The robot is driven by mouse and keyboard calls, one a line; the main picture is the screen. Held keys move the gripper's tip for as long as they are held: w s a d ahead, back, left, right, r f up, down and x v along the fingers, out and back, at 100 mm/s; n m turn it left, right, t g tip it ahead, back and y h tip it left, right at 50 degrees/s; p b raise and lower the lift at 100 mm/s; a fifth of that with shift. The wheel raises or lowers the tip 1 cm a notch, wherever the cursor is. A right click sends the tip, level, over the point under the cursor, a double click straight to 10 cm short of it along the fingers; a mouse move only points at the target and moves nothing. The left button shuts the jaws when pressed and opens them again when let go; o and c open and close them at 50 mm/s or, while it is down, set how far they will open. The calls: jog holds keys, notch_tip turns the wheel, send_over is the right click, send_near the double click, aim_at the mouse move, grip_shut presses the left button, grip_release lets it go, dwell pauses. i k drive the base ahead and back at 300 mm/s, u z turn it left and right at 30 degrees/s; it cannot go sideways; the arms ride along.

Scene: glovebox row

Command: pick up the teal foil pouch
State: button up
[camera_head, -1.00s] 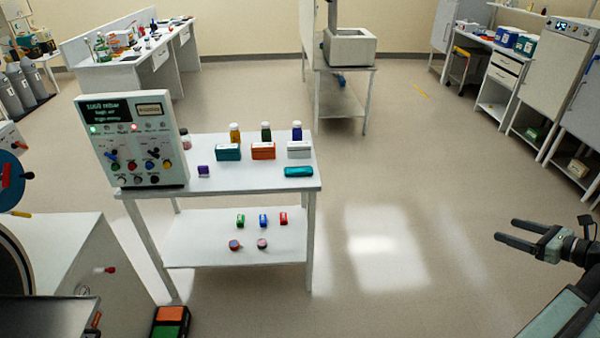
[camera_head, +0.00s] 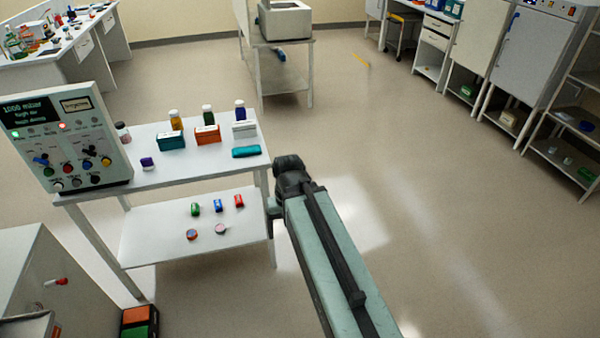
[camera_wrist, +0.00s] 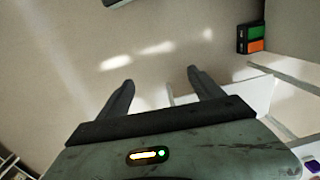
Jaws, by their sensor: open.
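The teal foil pouch (camera_head: 246,151) lies flat on the white cart's top, near its right front corner, in the head view. I do not see it in the wrist view. My arm reaches up from the bottom to just right of the cart, beside the pouch and apart from it. My gripper is mostly hidden behind my arm in the head view. In the wrist view my gripper (camera_wrist: 159,85) is open, with only floor between its fingers.
The white cart (camera_head: 180,178) also bears a control panel (camera_head: 66,138), a teal box (camera_head: 171,142), an orange box (camera_head: 208,134), a white box (camera_head: 244,130) and several bottles. Small items lie on its lower shelf. Open floor (camera_head: 430,220) is to the right.

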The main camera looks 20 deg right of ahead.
aim_at(254, 149)
jog(key=z, duration=1.1)
jog(key=i, duration=1.2)
jog(key=u, duration=3.15)
jog(key=i, duration=1.45)
jog(key=z, duration=0.05)
